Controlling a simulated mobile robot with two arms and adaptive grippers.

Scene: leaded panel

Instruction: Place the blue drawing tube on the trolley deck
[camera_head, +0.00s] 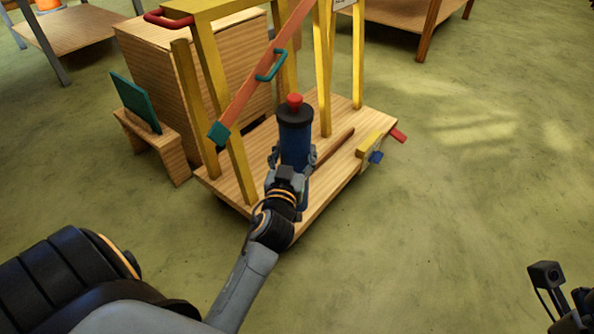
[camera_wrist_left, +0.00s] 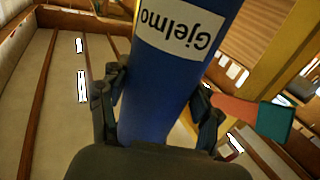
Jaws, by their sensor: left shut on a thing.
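The blue drawing tube (camera_head: 295,145) has a dark cap with a red knob and stands roughly upright in my left gripper (camera_head: 289,166). In the left wrist view the tube (camera_wrist_left: 165,95) fills the middle, with a white label reading "Gjelmo". The gripper's fingers (camera_wrist_left: 157,108) close on it from both sides. In the head view the tube is over the wooden trolley deck (camera_head: 340,118). My gripper hides its lower end, so I cannot tell whether it touches the deck. My right gripper (camera_head: 572,308) shows only partly at the bottom right corner.
Yellow posts (camera_head: 322,75) rise from the deck close behind the tube. A yellow block (camera_head: 374,138) sits at the deck's right edge. A small wooden stand (camera_head: 155,145) is left. The floor at right is clear.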

